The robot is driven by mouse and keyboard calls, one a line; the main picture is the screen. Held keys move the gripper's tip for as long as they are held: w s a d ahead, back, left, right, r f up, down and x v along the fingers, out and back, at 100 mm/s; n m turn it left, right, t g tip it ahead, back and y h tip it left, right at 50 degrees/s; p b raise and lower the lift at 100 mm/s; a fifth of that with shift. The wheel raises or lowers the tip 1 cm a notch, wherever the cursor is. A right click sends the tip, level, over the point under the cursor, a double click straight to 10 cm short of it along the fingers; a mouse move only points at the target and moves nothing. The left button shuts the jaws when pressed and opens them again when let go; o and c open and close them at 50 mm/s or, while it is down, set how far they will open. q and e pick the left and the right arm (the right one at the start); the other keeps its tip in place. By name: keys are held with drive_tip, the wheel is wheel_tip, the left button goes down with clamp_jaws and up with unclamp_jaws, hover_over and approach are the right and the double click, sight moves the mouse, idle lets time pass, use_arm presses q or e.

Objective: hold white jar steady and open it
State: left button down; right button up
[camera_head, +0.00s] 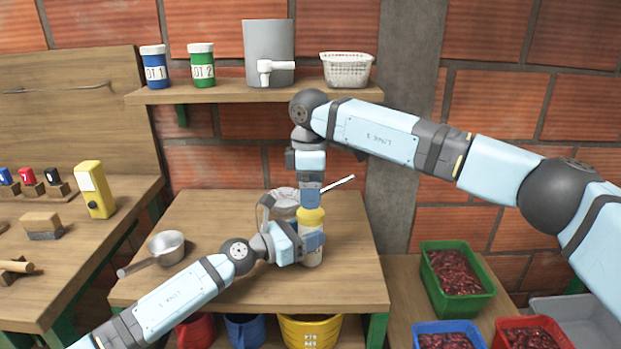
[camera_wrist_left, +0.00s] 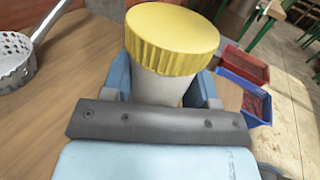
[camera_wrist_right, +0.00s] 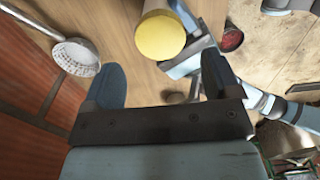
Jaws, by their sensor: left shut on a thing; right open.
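The white jar (camera_head: 312,259) stands upright on the wooden table, with a ribbed yellow lid (camera_head: 311,217) on top. My left gripper (camera_head: 305,243) is shut around the jar's body below the lid. The left wrist view shows the white body (camera_wrist_left: 160,87) between the fingers, under the yellow lid (camera_wrist_left: 172,35). My right gripper (camera_head: 311,203) points down just above the lid, open and empty. In the right wrist view the lid (camera_wrist_right: 160,37) lies ahead of the spread fingers, near the gap between them. The jar's underside is hidden.
A perforated strainer (camera_wrist_right: 75,57) with a long handle is close behind the jar. A metal saucepan (camera_head: 165,245) sits at the table's left. A shelf above holds a grey dispenser (camera_head: 269,50) and a white basket (camera_head: 346,70). Crates of red fruit (camera_head: 458,277) stand at the right.

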sight(311, 212)
wheel_tip(311, 212, down, 6)
drive_tip(key=shift+r, duration=0.2)
drive_tip(key=shift+c, duration=0.5)
